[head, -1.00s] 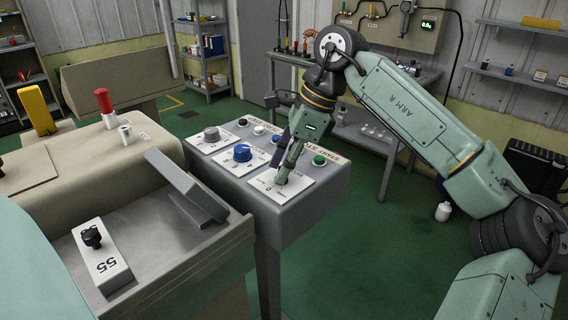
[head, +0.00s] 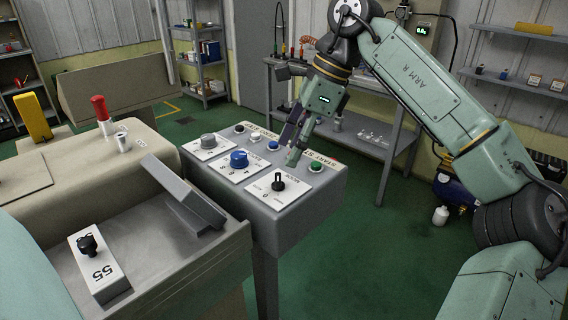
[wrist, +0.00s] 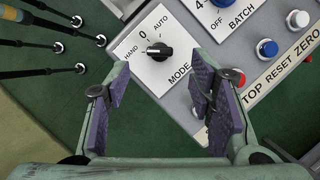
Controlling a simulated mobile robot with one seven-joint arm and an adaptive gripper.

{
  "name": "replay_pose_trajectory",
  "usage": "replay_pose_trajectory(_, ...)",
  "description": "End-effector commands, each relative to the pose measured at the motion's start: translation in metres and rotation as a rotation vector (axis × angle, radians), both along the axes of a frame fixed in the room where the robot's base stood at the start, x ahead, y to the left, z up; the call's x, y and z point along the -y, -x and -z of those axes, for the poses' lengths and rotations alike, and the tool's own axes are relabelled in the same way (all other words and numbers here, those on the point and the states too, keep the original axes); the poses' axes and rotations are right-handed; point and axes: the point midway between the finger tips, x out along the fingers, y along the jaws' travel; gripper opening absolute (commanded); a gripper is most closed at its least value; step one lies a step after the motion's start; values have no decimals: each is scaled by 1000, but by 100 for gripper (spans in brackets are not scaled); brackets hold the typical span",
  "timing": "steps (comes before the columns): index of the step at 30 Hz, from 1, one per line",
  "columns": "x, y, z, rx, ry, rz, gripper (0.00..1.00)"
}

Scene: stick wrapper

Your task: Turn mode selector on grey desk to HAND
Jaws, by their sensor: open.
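The mode selector is a black knob (wrist: 158,51) on a white plate (wrist: 183,42) marked HAND, 0, AUTO and MODE. Its bar lies nearly level in the wrist view, with the pale-marked end at the left, toward HAND. In the head view the knob (head: 278,183) stands uncovered on the grey desk (head: 262,210). My gripper (wrist: 163,72) is open and empty, its purple-padded fingers apart from the knob. In the head view my gripper (head: 296,152) is above the desk, behind and right of the knob.
The blue BATCH knob (head: 239,158) and a grey knob (head: 208,140) are left of the selector. A green button (head: 316,166) is close to my gripper on the right, with blue, white and red buttons in the same row. A metal workbench (head: 350,132) stands behind.

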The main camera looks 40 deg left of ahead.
Motion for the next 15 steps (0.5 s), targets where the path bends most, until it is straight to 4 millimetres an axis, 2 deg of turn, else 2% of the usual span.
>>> replay_pose_trajectory(3,6,-6,-23,0,-1,3,49)
replay_pose_trajectory(6,11,-10,-37,1,-1,0,49)
replay_pose_trajectory(10,14,-13,-48,0,0,0,49)
replay_pose_trajectory(15,16,-14,-52,-1,0,-1,49)
